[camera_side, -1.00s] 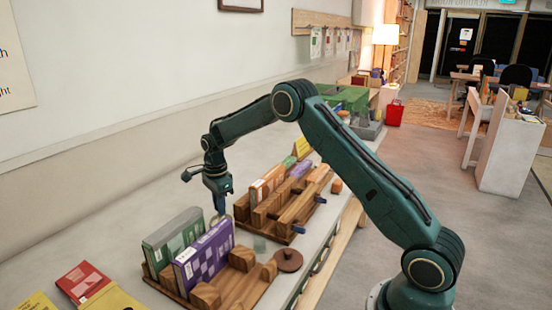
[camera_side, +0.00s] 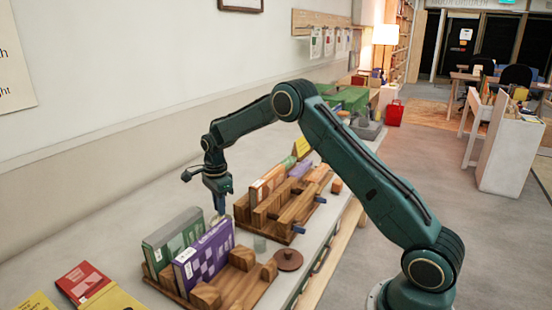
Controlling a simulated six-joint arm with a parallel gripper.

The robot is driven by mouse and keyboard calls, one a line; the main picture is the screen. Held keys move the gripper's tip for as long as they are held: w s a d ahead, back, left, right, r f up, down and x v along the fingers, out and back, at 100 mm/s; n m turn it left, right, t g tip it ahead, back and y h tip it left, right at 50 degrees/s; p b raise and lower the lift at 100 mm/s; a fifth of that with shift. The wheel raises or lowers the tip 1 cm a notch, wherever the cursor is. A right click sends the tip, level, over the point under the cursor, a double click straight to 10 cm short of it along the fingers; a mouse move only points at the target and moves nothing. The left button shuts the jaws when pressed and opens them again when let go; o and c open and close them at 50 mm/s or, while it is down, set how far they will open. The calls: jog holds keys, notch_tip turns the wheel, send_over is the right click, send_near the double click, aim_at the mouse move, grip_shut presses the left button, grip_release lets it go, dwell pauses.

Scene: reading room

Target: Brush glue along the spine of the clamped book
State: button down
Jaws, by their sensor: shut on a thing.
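My gripper (camera_side: 219,206) points down just above the far end of the near wooden stand (camera_side: 232,288). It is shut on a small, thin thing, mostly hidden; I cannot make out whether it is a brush. A purple book (camera_side: 204,257) and a green book (camera_side: 174,240) stand upright in that stand, close to my gripper on its near side. Behind, a wooden press (camera_side: 287,216) with blue handles holds an orange-brown book (camera_side: 267,184). I cannot tell which book the task means, nor whether the gripped thing touches one.
A round brown lid-like disc (camera_side: 289,260) lies by the bench's front edge. A red book (camera_side: 84,281) and a yellow one (camera_side: 112,301) lie at the near left. A small orange block (camera_side: 337,186) sits beside the press. The wall runs along the bench's back.

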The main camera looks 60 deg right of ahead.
jog(key=shift+r, duration=3.45)
jog(key=s+a+r+n, duration=0.5)
jog(key=s+a+n, duration=0.4)
jog(key=n, duration=1)
jog(key=shift+s+a+r, duration=0.2)
jog(key=shift+a, duration=1)
